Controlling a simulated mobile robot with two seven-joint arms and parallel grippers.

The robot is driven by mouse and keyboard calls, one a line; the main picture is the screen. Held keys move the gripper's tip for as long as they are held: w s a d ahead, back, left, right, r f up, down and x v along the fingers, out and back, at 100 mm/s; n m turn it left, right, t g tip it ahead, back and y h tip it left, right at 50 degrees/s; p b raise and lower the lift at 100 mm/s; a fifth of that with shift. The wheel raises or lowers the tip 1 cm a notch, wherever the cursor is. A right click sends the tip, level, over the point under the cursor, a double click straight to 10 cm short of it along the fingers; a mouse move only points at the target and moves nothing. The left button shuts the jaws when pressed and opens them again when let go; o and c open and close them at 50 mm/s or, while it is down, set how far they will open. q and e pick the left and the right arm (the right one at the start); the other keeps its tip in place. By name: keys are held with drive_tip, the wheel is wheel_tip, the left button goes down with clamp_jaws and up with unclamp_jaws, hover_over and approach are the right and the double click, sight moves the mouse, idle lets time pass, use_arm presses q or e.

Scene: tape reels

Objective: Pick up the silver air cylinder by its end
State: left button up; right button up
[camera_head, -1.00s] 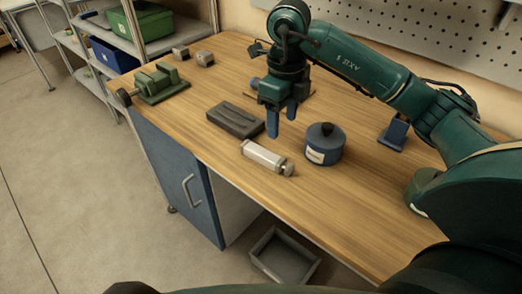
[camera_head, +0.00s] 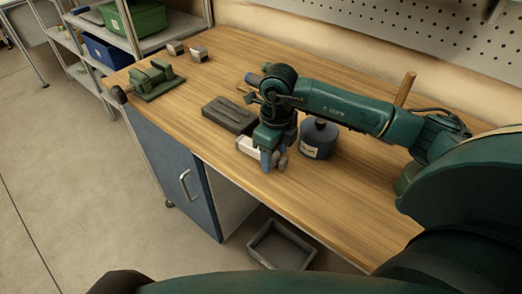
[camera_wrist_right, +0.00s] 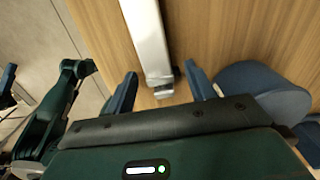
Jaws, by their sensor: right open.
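The silver air cylinder (camera_head: 246,146) lies on the workbench near its front edge. Its far part shows in the head view, and my right gripper hides much of the rest. In the right wrist view the cylinder (camera_wrist_right: 147,35) runs down from the top edge, and its narrow end lies between the two blue fingers. My right gripper (camera_head: 272,161) is open, low over the near end of the cylinder. In the right wrist view, gaps show between the gripper's fingers (camera_wrist_right: 162,88) and the cylinder end.
A dark blue round container (camera_head: 320,140) stands close to the right of my right gripper. A dark grey block (camera_head: 229,115) lies behind the cylinder. A green vise (camera_head: 153,80) is at the far left. A wooden handle (camera_head: 405,89) rises behind my right arm. The bench front is clear.

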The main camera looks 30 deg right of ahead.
clamp_jaws()
idle(0.5)
drive_tip(key=shift+r, duration=0.1)
